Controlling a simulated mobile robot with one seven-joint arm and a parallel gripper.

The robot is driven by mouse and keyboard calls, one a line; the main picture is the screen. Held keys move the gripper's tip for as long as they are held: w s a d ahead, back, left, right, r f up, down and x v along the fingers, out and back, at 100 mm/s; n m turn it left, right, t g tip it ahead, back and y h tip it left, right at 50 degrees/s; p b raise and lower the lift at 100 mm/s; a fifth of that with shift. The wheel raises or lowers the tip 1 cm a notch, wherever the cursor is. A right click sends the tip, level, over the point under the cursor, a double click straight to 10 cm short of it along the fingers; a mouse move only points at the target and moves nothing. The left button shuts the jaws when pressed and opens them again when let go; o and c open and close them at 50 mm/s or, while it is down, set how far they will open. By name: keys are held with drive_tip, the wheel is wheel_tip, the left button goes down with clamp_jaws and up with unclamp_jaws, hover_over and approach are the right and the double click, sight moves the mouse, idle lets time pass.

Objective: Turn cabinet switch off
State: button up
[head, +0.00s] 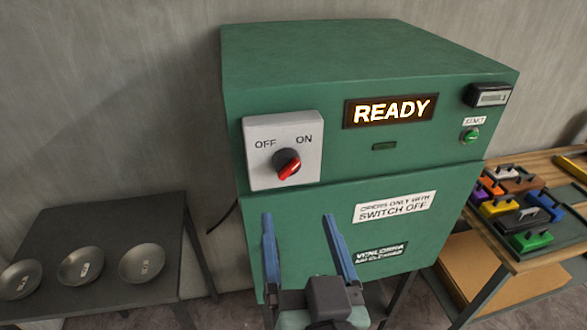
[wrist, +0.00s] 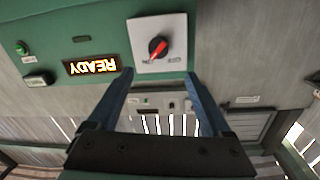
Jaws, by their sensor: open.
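The cabinet switch is a black round knob with a red handle (head: 288,166) on a light grey plate (head: 262,170) marked OFF at left and ON at right. The red handle slants from lower left to upper right, in line with ON. The switch (wrist: 158,48) also shows in the wrist view, upside down. The plate is on the upper left front of a green cabinet (head: 350,60). My gripper (head: 298,216) is open, with two blue fingers apart and nothing between them. It appears below the switch in the head view and is not touching the knob.
A lit READY display (head: 390,110) and a green start button (head: 469,135) are right of the switch. A dark table (head: 110,215) with metal bowls stands at left.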

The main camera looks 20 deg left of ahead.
sight(289, 170)
drive_tip(key=x, duration=1.1)
drive_tip(key=shift+r, duration=0.15)
drive_tip(key=shift+w+a, duration=0.2)
drive_tip(key=shift+w, duration=0.35)
clamp_jaws()
